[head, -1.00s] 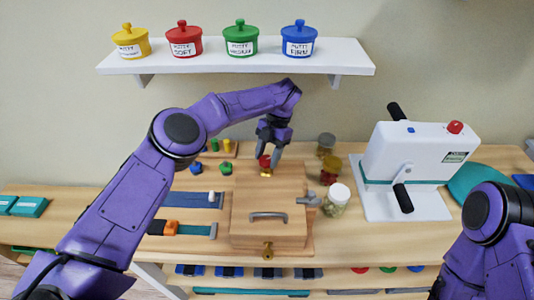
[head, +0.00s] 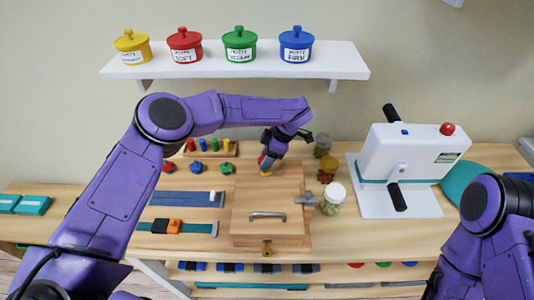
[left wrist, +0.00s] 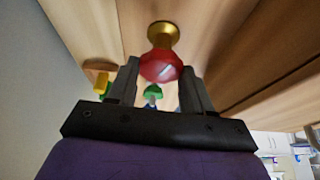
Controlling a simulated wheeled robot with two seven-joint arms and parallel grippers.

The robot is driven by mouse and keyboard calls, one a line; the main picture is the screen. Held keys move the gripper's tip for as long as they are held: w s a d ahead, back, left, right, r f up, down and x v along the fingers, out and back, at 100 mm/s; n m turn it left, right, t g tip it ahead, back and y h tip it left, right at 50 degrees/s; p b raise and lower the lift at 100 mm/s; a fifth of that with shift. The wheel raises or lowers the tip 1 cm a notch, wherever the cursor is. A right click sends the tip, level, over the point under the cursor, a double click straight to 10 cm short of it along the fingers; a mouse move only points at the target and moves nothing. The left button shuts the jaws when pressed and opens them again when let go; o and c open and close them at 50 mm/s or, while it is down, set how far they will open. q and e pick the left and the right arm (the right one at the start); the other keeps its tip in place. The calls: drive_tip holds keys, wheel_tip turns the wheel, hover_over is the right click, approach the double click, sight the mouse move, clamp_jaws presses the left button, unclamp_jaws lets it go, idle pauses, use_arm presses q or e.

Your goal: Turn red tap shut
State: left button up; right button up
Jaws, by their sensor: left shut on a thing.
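The red tap (left wrist: 160,66) is a red knob on a brass base (left wrist: 163,34), mounted on the wooden board. In the head view the red tap (head: 262,161) shows only partly, at the back of the wooden box (head: 268,230). My left gripper (head: 270,158) is at the tap and hides much of it. In the left wrist view the left gripper's fingers (left wrist: 158,78) stand on both sides of the red knob, shut on it. My right arm (head: 492,230) shows at the right edge; its gripper is out of view.
Jars (head: 334,197) stand right of the box. A white machine (head: 405,165) with black handles stands further right. Coloured pegs and knobs (head: 197,168) sit to the left. A shelf (head: 235,70) with putty pots (head: 240,46) hangs above.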

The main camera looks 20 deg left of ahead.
use_arm(q)
drive_tip(key=m+p, duration=0.1)
drive_tip(key=m, duration=0.1)
drive_tip(key=m+t+p, duration=0.1)
drive_tip(key=m, duration=0.1)
drive_tip(key=m+t+p, duration=0.1)
drive_tip(key=m, duration=0.1)
drive_tip(key=shift+s+r+m, duration=0.15)
drive_tip(key=shift+r+m, duration=0.1)
drive_tip(key=shift+m, duration=0.05)
drive_tip(key=m+t+p, duration=0.1)
drive_tip(key=m, duration=0.1)
drive_tip(key=m+t+p, duration=0.1)
drive_tip(key=m, duration=0.1)
drive_tip(key=shift+s+a+h+p, duration=0.1)
drive_tip(key=shift+h+p, duration=0.2)
drive_tip(key=shift+f+m+t+h+p, duration=0.15)
drive_tip(key=shift+m+t+h+p, duration=0.3)
drive_tip(key=shift+m, duration=0.75)
drive_tip(key=o, duration=1)
drive_tip(key=shift+f+g, duration=0.1)
drive_tip(key=shift+g, duration=0.15)
drive_tip(key=shift+o, duration=0.2)
drive_tip(key=b+v, duration=0.2)
drive_tip(key=v, duration=0.8)
drive_tip(key=shift+s+r, duration=0.15)
drive_tip(key=shift+r, duration=0.1)
